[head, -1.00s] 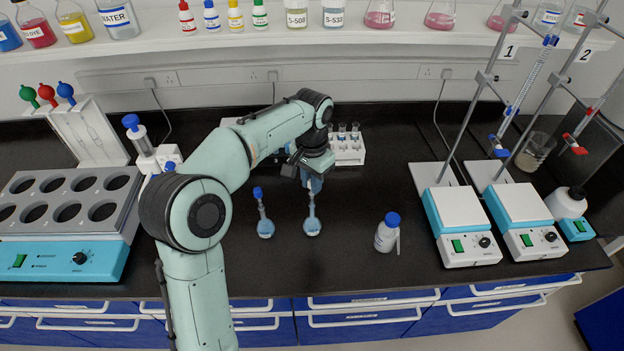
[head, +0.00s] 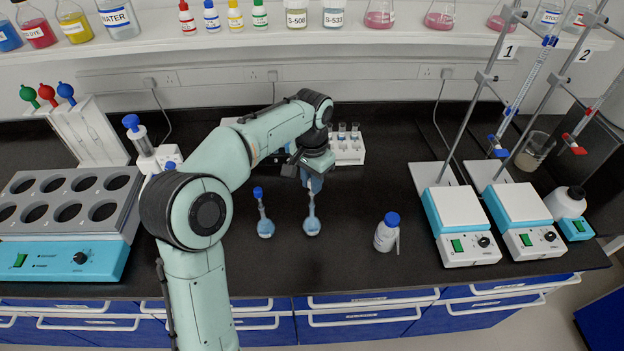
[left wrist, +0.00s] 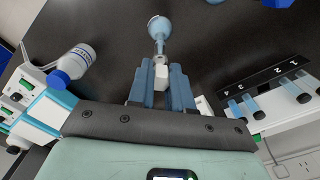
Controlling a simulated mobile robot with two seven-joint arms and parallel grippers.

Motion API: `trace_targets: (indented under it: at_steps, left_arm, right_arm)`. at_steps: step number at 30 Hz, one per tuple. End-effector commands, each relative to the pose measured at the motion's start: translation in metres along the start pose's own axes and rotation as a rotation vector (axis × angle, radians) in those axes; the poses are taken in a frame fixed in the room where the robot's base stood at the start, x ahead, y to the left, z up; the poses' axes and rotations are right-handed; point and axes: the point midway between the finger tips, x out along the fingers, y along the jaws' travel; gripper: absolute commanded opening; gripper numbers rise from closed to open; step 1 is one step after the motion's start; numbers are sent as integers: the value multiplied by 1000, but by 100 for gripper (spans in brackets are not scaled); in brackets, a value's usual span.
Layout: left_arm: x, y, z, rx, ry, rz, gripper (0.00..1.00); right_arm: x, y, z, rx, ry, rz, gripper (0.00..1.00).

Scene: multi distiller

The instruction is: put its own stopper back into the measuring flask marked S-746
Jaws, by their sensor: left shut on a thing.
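A small measuring flask (head: 312,224) with pale blue liquid stands upright on the black bench, directly below my left gripper (head: 314,186). My left gripper is shut on a small whitish stopper (left wrist: 161,72), seen between the blue fingers in the left wrist view. The flask also shows there (left wrist: 157,24), its neck in line with the stopper. I cannot tell whether the stopper is in the neck or just above it. A second, similar flask (head: 265,226) with a blue stopper stands to the left. No flask marking is readable. My right gripper is not in view.
A white bottle with a blue cap (head: 386,235) stands to the right of the flasks. A white rack of vials (head: 349,156) is behind the gripper. Two hotplates (head: 461,225) are at the right, a heating block (head: 60,258) at the left. The bench front is clear.

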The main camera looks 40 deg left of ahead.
Motion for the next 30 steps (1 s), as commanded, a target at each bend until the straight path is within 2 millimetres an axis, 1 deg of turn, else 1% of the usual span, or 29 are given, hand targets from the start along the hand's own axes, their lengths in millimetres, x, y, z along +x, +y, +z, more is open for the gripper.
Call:
trace_targets:
  at_steps: [12, 30]
  left_arm:
    - [1, 0, 0, 0, -1, 0, 0]
    - [13, 0, 0, 0, -1, 0, 0]
  right_arm:
    - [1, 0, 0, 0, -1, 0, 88]
    - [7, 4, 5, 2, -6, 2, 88]
